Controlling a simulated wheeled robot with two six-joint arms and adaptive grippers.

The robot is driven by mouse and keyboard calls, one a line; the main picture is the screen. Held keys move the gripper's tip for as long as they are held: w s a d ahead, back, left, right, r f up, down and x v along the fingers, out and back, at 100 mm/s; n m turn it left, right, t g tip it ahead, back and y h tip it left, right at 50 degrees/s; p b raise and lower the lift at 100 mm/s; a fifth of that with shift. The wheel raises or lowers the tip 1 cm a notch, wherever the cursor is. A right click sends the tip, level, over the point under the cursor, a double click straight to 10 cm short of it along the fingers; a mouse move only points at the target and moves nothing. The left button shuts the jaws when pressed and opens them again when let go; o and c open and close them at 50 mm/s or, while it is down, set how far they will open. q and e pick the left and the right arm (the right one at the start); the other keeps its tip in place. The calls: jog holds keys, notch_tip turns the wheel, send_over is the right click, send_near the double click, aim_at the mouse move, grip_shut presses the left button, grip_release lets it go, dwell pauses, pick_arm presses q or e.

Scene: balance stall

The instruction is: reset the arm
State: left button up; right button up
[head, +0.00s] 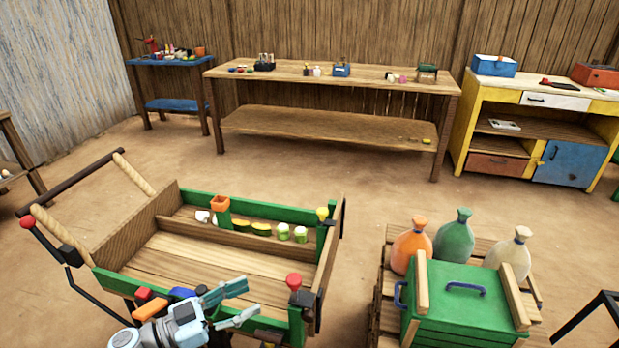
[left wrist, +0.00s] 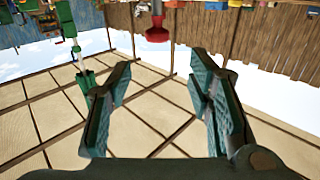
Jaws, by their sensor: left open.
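My left gripper (head: 243,304) is in the head view at the bottom, over the near side of the wooden cart (head: 205,254). Its two teal fingers are spread apart with nothing between them. In the left wrist view the open fingers (left wrist: 160,105) frame an empty gap, with tan floor tiles behind. A red knob (head: 294,281) on the cart's near right corner is just right of the fingers; a red knob also shows in the left wrist view (left wrist: 157,33). My right gripper is not in view.
A green box (head: 465,318) and several tied sacks stand on a slatted platform (head: 380,312) at the right. A long wooden table (head: 330,75), a blue side table (head: 168,60) and a yellow cabinet (head: 536,97) line the back. Bare floor lies between them and the cart.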

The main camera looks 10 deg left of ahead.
pick_arm(q)
jog(key=a+f+n+t+y+p, duration=0.25)
jog(key=a+f+n+y, duration=0.55)
jog(key=f, duration=0.6)
jog(key=s+a+f+n+g+y, duration=0.1)
jog(key=s+a+f+g+y, duration=0.15)
jog(key=s+f, duration=0.4)
jog(key=s+a+f+n+g+y, duration=0.1)
jog(key=s+f+g+y, duration=0.1)
jog(key=s+f+y, duration=0.45)
jog(key=s+d+f+g+h, duration=0.1)
jog(key=s+d+f+g, duration=0.1)
jog(key=s, duration=0.6)
jog(key=s+d+f+g+h+p, duration=0.1)
jog(key=s+f+g, duration=0.3)
jog(key=s, duration=0.5)
jog(key=s+d+f+g+p, duration=0.1)
jog(key=s+d+f+g, duration=0.1)
jog(key=s+d+f, duration=0.2)
jog(key=s+f, duration=0.2)
jog(key=s, duration=0.2)
jog(key=shift+s+f+m+g+h, duration=0.25)
jog(key=shift+m+g+h, duration=0.15)
jog(key=shift+w, duration=0.1)
